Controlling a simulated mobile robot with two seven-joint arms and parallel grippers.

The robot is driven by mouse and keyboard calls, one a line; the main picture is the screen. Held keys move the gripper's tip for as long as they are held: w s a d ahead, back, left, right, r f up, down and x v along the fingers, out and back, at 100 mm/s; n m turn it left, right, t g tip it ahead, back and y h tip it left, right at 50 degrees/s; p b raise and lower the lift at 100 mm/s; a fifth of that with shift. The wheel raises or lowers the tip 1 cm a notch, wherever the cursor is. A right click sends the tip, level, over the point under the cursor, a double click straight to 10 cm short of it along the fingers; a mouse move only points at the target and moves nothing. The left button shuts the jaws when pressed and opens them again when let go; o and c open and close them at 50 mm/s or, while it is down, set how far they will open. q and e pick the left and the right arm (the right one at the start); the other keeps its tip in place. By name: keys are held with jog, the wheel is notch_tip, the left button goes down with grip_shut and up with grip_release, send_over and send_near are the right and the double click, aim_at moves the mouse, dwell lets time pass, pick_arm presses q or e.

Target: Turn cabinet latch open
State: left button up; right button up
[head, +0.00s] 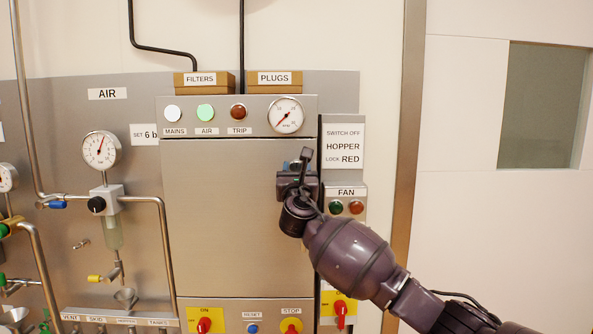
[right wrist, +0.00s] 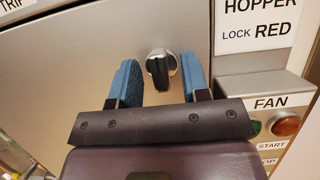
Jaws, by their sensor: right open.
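The grey cabinet (head: 225,215) fills the middle of the head view, its door closed. The cabinet latch (right wrist: 160,68), a black knob on a round silver base, sits near the door's right edge in the right wrist view. In the head view the latch is mostly hidden behind my right gripper (head: 294,165). In the right wrist view my right gripper (right wrist: 162,82) is open, with its blue-padded fingers on either side of the latch. I cannot tell if a finger touches it. The latch's black grip points roughly up and down in that picture. My left gripper is not in view.
The fan box (head: 346,191) with green and red buttons stands close to the right of my gripper. Below the door are a yellow-backed red switch (head: 204,325) and stop button (head: 291,326). Air pipes and a gauge (head: 101,150) are at left.

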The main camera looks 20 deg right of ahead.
grip_shut()
